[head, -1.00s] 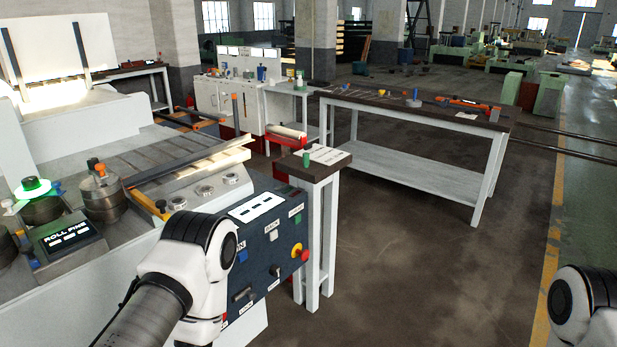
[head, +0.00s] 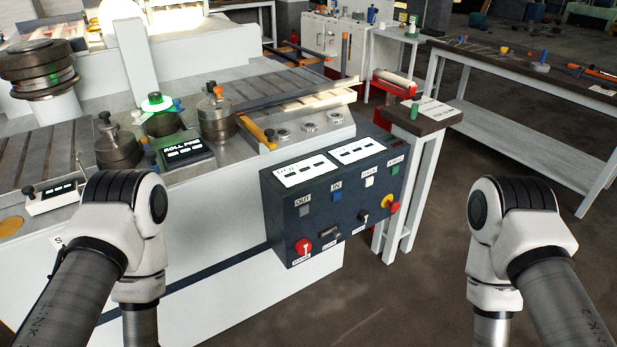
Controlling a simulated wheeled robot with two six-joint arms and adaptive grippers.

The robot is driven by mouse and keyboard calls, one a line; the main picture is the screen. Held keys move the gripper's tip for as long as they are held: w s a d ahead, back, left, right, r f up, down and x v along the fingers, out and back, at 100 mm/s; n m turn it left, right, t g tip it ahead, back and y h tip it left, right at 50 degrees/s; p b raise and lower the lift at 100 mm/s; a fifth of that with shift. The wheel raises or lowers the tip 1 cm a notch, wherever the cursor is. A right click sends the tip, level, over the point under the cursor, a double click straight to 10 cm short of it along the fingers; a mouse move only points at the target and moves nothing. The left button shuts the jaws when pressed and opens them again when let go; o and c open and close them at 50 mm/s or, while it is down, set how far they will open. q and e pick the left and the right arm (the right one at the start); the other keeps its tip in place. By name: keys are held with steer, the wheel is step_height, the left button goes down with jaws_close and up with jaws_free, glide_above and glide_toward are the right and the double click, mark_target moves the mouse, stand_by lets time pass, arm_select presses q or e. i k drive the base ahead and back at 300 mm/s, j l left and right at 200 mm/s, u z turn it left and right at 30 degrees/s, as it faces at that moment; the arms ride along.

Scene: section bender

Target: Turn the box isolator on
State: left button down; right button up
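The dark blue control box (head: 330,212) is mounted on the front of the white bending machine. A red rotary knob (head: 303,246) sits at its lower left, over a small label; it appears to be the isolator, but its label and exact position are too small to read. Beside it are a dark switch (head: 330,232) and a black knob (head: 362,217). A red mushroom button on yellow (head: 391,206) is at the right. My two arms flank the box and both grippers are out of the frame below.
Above the knobs are grey, blue, white and green buttons and two white display plates (head: 306,170). The machine top carries rollers (head: 217,120) and a "ROLL PINS" panel (head: 181,150). A small stand (head: 425,118) is right of the box. Floor is clear in front.

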mark_target(303, 246)
steer(key=u, duration=0.2)
steer(key=i+l+u, duration=0.1)
steer(key=l+u, duration=0.4)
steer(key=l, duration=0.55)
steer(key=l+u, duration=0.5)
steer(key=l, duration=1.05)
steer(key=k+l, duration=0.15)
steer(key=l, duration=0.85)
